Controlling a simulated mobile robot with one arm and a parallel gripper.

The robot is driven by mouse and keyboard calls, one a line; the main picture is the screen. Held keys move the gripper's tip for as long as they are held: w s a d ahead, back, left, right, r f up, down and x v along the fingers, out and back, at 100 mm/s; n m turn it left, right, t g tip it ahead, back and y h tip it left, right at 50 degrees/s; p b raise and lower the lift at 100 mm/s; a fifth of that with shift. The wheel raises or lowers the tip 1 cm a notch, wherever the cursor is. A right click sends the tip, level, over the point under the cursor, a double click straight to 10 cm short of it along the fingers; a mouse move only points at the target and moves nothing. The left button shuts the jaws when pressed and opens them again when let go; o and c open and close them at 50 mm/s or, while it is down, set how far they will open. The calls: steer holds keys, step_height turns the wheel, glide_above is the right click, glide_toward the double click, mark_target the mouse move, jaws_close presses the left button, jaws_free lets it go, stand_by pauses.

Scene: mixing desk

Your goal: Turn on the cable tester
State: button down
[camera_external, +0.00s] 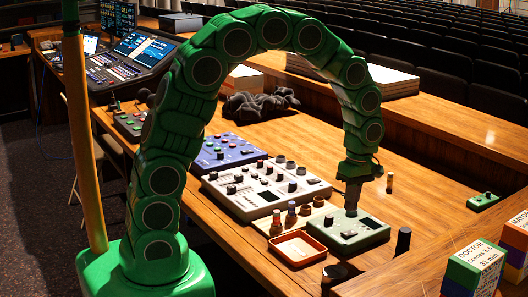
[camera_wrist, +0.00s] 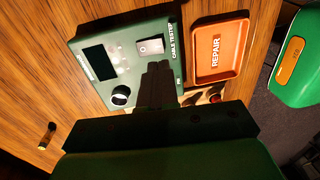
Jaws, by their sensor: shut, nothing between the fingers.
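The cable tester (camera_external: 364,236) is a green box lying flat on the wooden desk, right of the orange-rimmed tray. In the wrist view the cable tester (camera_wrist: 84,38) shows its label, a dark display (camera_wrist: 100,63), a black knob (camera_wrist: 121,96) and a pale rocker switch (camera_wrist: 150,46). My gripper (camera_external: 351,212) points straight down over the tester's left part. In the wrist view my gripper (camera_wrist: 159,68) is shut and empty, its tips just below the rocker switch. I cannot tell whether the tips touch the panel. Which way the switch is tipped is unclear.
The tray (camera_external: 298,262), marked REPAIR (camera_wrist: 218,50), is close beside the tester. Small bottles (camera_external: 291,214) and a white mixer (camera_external: 262,207) stand to the left. A dark cylinder (camera_external: 403,241) stands just right of the tester. Bare desk lies behind it.

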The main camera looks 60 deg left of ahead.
mark_target(345, 234)
steer(key=f, duration=0.6)
steer(key=shift+s+f, duration=0.35)
steer(key=shift+s, duration=0.05)
steer(key=shift+s+f, duration=0.15)
steer(key=shift+w, duration=0.2)
steer(key=shift+w+r, duration=0.25)
steer(key=shift+w, duration=0.4)
